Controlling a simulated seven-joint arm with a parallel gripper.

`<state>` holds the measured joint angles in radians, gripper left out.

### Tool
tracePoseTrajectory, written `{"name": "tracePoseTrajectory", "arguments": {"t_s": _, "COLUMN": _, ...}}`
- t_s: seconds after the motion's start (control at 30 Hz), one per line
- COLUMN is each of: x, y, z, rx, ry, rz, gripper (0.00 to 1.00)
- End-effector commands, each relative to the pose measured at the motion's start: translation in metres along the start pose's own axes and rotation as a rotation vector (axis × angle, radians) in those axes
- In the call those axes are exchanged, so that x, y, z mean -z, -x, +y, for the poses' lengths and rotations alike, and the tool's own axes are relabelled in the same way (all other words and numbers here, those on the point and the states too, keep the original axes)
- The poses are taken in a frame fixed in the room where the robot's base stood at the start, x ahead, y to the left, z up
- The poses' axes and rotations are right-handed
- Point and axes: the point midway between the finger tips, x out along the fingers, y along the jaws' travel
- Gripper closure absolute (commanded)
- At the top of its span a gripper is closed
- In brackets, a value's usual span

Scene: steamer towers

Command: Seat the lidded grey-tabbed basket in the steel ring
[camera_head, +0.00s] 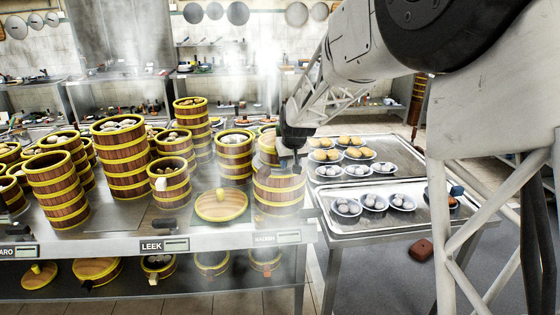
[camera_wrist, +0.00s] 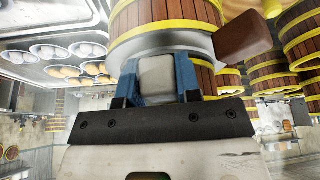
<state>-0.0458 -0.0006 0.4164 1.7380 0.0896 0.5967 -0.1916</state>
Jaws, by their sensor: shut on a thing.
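My gripper (camera_head: 291,150) is at the right side of a wooden basket (camera_head: 267,150), partly hidden by steam and by my gripper. In the wrist view, my gripper's blue fingers (camera_wrist: 160,80) are shut on a grey tab (camera_wrist: 157,76) on the side of a brown basket with yellow bands (camera_wrist: 150,20). A silvery curved edge (camera_wrist: 198,42) runs beside the tab; I cannot tell if it is the steel ring. The basket is above a wider yellow-banded stack (camera_head: 280,196) at the counter's right end. Whether they touch, and whether the held basket has a lid, is unclear.
A brown block (camera_wrist: 245,40) juts out close beside the fingers. A yellow-rimmed lid (camera_head: 221,204) lies left of the wide stack. A basket stack (camera_head: 235,160) stands close behind left. Trays of bowls (camera_head: 360,225) are on the right. Steam blurs the area.

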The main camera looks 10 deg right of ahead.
Motion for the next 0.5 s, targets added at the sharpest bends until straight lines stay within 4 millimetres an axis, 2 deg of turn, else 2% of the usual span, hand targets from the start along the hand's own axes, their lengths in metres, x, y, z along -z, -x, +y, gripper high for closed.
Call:
{"name": "tracePoseTrajectory", "arguments": {"t_s": 0.3, "x": -0.0014, "y": -0.0034, "z": 0.0000, "rx": 0.000, "ry": 0.000, "rz": 0.000, "gripper": 1.00}}
{"name": "tracePoseTrajectory", "arguments": {"t_s": 0.33, "x": -0.0013, "y": -0.0033, "z": 0.0000, "rx": 0.000, "ry": 0.000, "rz": 0.001, "gripper": 0.66}}
{"name": "tracePoseTrajectory", "arguments": {"t_s": 0.5, "x": -0.0014, "y": -0.0034, "z": 0.0000, "rx": 0.000, "ry": 0.000, "rz": 0.000, "gripper": 0.39}}
